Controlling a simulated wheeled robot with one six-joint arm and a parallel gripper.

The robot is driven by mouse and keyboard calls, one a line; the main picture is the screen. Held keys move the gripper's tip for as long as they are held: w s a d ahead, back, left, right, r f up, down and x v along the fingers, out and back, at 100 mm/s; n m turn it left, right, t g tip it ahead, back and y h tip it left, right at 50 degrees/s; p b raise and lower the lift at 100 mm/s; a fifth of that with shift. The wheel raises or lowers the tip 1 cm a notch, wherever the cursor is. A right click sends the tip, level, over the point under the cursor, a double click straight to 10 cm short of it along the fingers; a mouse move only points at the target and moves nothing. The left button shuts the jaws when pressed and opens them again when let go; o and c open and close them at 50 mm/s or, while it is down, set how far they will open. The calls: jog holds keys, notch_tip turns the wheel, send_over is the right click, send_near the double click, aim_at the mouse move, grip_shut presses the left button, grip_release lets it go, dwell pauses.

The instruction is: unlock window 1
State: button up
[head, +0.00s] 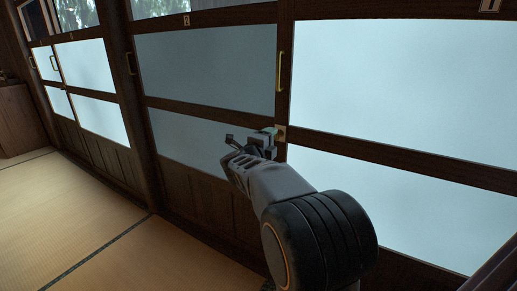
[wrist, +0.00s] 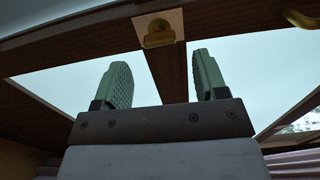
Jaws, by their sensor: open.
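A brass lock knob on a small pale plate (head: 280,131) sits on the dark wooden stile where two sliding window panels meet. In the wrist view, the knob (wrist: 158,32) appears beyond the fingertips, between them from left to right. My gripper (head: 254,138) is open and empty, close to the lock in the head view; part of the plate is hidden behind it. Both green-padded fingers (wrist: 163,72) show apart in the wrist view, with no contact on the knob visible. Small number plates (head: 186,20) sit on the upper frame; I cannot read them clearly.
A vertical brass handle (head: 280,72) is on the stile above the lock. More sliding windows (head: 86,66) stand at the left, with a wooden cabinet (head: 18,122) beyond. The tatami floor (head: 70,205) at lower left is clear.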

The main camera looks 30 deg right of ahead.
jog(key=p+v, duration=0.2)
jog(key=v, duration=0.7)
